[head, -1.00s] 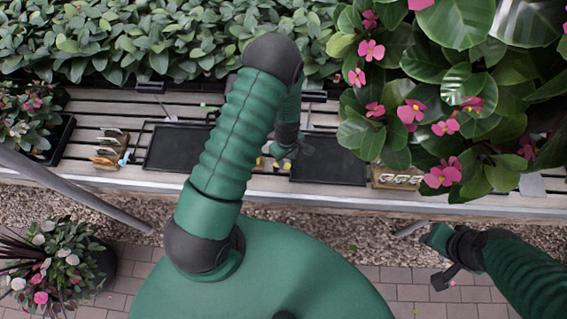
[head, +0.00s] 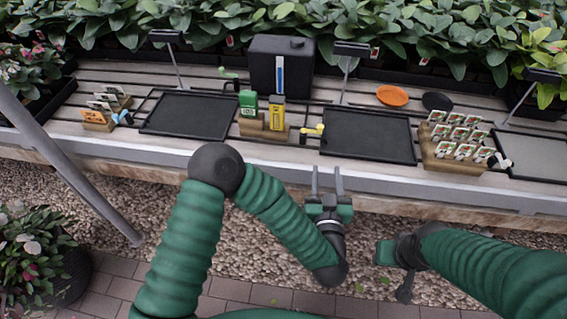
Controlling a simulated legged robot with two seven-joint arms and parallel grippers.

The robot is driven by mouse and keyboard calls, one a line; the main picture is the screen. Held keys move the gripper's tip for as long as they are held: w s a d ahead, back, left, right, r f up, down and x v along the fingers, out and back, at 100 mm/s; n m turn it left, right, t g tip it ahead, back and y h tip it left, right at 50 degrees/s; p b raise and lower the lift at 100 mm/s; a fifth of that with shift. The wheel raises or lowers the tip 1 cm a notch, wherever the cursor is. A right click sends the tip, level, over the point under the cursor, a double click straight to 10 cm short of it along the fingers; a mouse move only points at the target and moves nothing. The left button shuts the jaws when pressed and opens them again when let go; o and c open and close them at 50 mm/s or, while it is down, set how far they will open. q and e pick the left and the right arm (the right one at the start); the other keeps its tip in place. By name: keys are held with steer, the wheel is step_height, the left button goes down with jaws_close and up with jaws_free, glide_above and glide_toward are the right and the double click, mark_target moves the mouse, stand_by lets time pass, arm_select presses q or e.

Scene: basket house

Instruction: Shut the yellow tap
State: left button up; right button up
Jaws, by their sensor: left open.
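The yellow tap (head: 312,131) is on the wooden bench, between the yellow box and the right-hand black tray. Its handle points to the left, and its body at the right end is dark. I cannot tell from this whether it is open or shut. My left gripper (head: 326,172) is open and empty, with its two grey fingers pointing towards the bench. It is in front of the bench edge, below the tap in the picture and apart from it. My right gripper (head: 388,256) is low over the gravel at the right, and its jaws are not clear.
Black trays (head: 198,114) and (head: 368,135) flank the tap area. A green box (head: 248,103) and a yellow box (head: 277,113) stand left of the tap, before a black tank (head: 265,62). A wooden block of seed packets (head: 452,160) is at right. The bench edge (head: 270,158) is clear.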

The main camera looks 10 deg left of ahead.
arm_select(q)
steer(key=s+y, duration=0.1)
steer(key=b, duration=0.2)
glide_toward(320, 130)
steer(key=w, duration=0.3)
steer(key=w+a, duration=0.1)
steer(key=w, duration=0.5)
steer(key=shift+a+f, duration=0.25)
steer(key=shift+a, duration=0.05)
steer(key=shift+w+r, duration=0.1)
steer(key=shift+w, duration=0.35)
arm_select(e)
steer(key=x, duration=0.3)
steer(key=shift+s+f, duration=0.2)
arm_select(q)
jaws_close()
